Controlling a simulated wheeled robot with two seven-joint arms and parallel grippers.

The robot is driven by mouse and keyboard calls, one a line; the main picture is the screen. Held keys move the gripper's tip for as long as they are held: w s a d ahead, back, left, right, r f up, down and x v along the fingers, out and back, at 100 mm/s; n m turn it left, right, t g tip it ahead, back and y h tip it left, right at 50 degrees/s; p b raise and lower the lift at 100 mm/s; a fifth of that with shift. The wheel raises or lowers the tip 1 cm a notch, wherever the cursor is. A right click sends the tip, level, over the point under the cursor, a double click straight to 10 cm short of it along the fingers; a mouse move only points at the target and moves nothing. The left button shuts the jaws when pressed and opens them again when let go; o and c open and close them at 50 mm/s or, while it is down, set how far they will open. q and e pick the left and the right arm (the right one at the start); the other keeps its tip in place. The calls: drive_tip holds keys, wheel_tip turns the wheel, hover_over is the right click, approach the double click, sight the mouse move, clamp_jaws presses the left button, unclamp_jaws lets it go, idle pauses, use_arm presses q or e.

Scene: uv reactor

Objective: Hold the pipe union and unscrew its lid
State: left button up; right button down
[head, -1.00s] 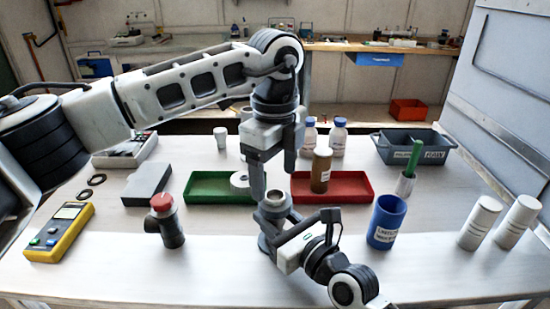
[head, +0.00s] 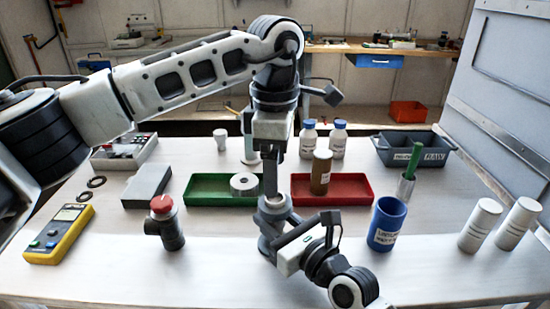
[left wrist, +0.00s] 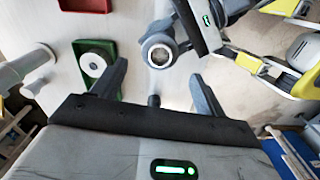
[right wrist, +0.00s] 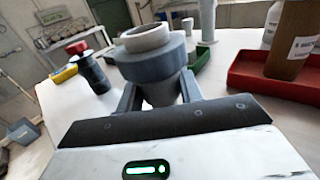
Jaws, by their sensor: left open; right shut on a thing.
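The pipe union (head: 275,203) is a dark grey fitting with an open round top, upright above the table at the centre front. My right gripper (head: 268,236) is shut on it. The right wrist view shows the grey collar (right wrist: 152,65) between the fingers and a pale ring on top. My left gripper (head: 270,182) points down just above the union, open and empty. In the left wrist view the union's round opening (left wrist: 159,55) lies between and beyond the open fingers (left wrist: 158,72). I cannot tell whether the pale top ring is the lid.
A green tray (head: 205,202) holding a white ring (head: 244,184) is behind left. A red tray (head: 350,202) with a brown bottle (head: 320,172) is behind right. A blue cup (head: 387,224) stands right, a red-capped fitting (head: 165,222) left.

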sight(275, 204)
use_arm(q)
drive_tip(key=m, duration=0.5)
drive_tip(key=shift+r, duration=0.2)
drive_tip(key=m, duration=0.4)
drive_tip(key=shift+r, duration=0.15)
drive_tip(key=m, duration=0.2)
drive_tip(key=shift+m, duration=0.4)
drive_tip(key=shift+f, duration=3.95)
